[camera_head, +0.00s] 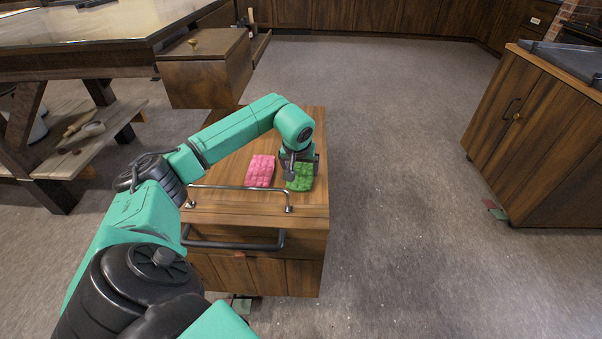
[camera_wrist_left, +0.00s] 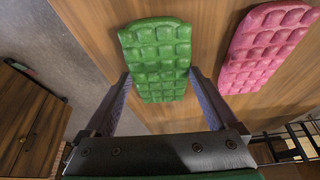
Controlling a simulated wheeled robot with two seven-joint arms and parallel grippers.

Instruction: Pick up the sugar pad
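Two quilted, block-patterned pads lie on the wooden cart top (camera_head: 227,205); I cannot tell from looks alone which is the sugar pad. The green pad (camera_head: 299,183) is on the right in the head view and fills the centre of the left wrist view (camera_wrist_left: 158,50). The pink pad (camera_head: 260,171) lies to its left, and at the right of the left wrist view (camera_wrist_left: 265,45). My left gripper (camera_head: 301,163) is over the green pad and hides its far part. In the left wrist view its open fingers (camera_wrist_left: 160,77) stand on either side of the green pad, with nothing clasped.
A metal rail (camera_head: 240,189) runs along the cart's near edge. A table with a lower shelf (camera_head: 75,140) stands at the left, beside a wooden box (camera_head: 205,80). A wooden cabinet (camera_head: 535,135) stands at the right. The floor between cart and cabinet is clear.

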